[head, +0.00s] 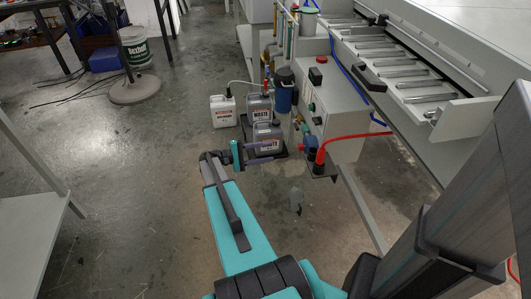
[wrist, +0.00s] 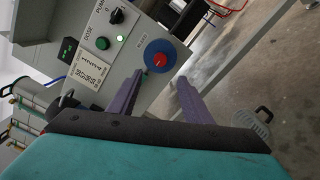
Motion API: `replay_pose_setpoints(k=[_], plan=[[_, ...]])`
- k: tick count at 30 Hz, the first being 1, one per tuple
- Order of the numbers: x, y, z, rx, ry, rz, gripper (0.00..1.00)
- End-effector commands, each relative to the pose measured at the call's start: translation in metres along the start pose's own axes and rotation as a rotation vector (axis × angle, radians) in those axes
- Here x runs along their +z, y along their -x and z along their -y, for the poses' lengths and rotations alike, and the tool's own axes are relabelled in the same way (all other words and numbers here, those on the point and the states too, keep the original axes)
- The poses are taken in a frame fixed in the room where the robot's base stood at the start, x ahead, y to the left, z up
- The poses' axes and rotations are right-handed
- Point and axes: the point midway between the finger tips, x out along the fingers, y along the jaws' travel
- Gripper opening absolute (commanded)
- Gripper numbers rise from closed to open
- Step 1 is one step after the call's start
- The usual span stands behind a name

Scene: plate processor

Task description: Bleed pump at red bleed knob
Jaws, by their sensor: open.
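The red bleed knob (wrist: 159,59) sits on a round blue disc beside a "BLEED" label on the grey panel (wrist: 122,62) in the wrist view. In the head view a small red part (head: 302,150) next to a blue body at the control box's lower corner appears to be the same knob. My gripper (wrist: 160,78) is open, its two purple fingers spread with nothing between them. The knob lies ahead of the gap between the fingertips, apart from them. In the head view my gripper (head: 277,151) points right toward the knob, with a short gap left of it.
The control box (head: 330,110) carries a green button (wrist: 103,43) and a black knob (wrist: 117,16). Grey waste jugs (head: 266,136) and a white jug (head: 222,111) stand just beyond my gripper. A red hose (head: 345,137) arches right of the knob.

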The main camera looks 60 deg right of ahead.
Motion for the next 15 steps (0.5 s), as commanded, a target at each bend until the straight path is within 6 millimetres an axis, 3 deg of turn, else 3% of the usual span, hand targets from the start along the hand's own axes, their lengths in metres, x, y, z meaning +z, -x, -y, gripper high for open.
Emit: replay_pose_setpoints(k=[5,8,11,15], plan=[[0.001,0.004,0.005,-0.009,0.006,-0.012,0.45],[0.003,0.015,0.019,-0.035,0.020,-0.039,0.45],[0.006,0.033,0.043,-0.080,0.044,-0.087,0.45],[0.016,0.070,0.092,-0.174,0.096,-0.181,0.45]])
